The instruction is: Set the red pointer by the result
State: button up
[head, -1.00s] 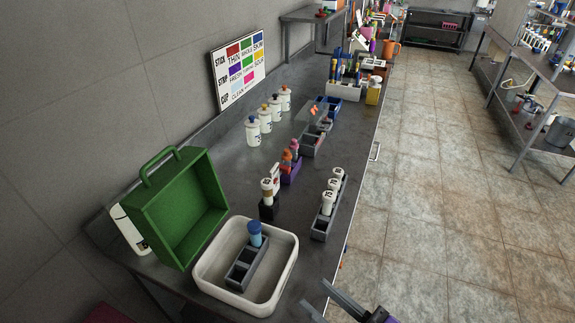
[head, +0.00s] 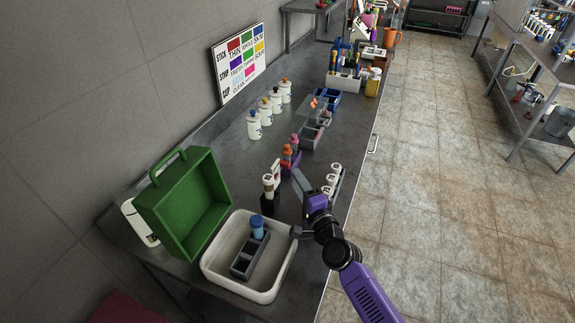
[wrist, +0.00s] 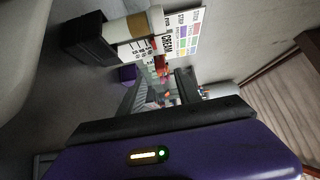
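My gripper (head: 295,202) is over the bench's right part, near the white tray. Its grey fingers are spread with nothing visible between them; the wrist view also shows the gap (wrist: 160,88). A small white card (head: 276,169) with some red on it stands behind a black block (head: 270,203) holding a white tube with a brown band. In the wrist view the card, lettered CREAM (wrist: 148,48), shows beside the tube (wrist: 124,28). I cannot clearly make out the red pointer. A coloured result chart (head: 239,62) leans on the wall.
A white tray (head: 212,275) holds a grey rack with a blue-capped tube. An open green case (head: 187,200) stands left of it. A rack of white tubes (head: 333,180) stands just behind my gripper. Several white bottles (head: 254,125) line the wall side.

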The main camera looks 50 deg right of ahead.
aim_at(287, 169)
jog(key=shift+b+x, duration=1.25)
jog(key=shift+x, duration=2.7)
grip_shut()
